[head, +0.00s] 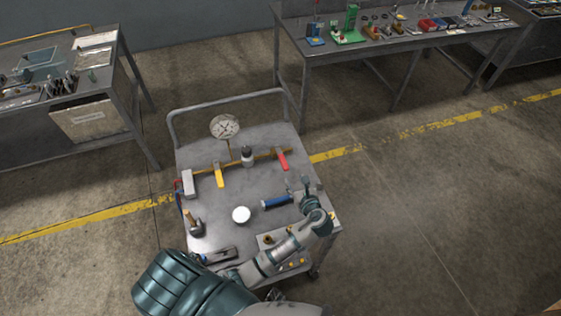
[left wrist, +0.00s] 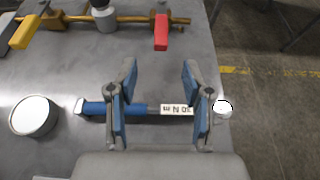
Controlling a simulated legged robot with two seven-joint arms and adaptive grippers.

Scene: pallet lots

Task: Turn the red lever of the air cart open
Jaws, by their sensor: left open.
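The air cart (head: 210,225) is a grey metal trolley with a brass pipe along its top. The red lever (head: 282,160) sits at the right part of the pipe; it also shows at the top of the left wrist view (left wrist: 161,32), pointing toward me from the pipe. My left gripper (head: 298,184) is open and empty over the right side of the cart, apart from the red lever and on the near side of it. In the left wrist view, its fingers (left wrist: 158,70) are spread over a blue-handled tool (left wrist: 95,108). My right gripper is out of view.
The pipe also carries a yellow lever (head: 218,174) and a dial gauge (head: 225,127). Workbenches stand at the left (head: 125,75) and back right (head: 345,55). Floor right of the cart is clear.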

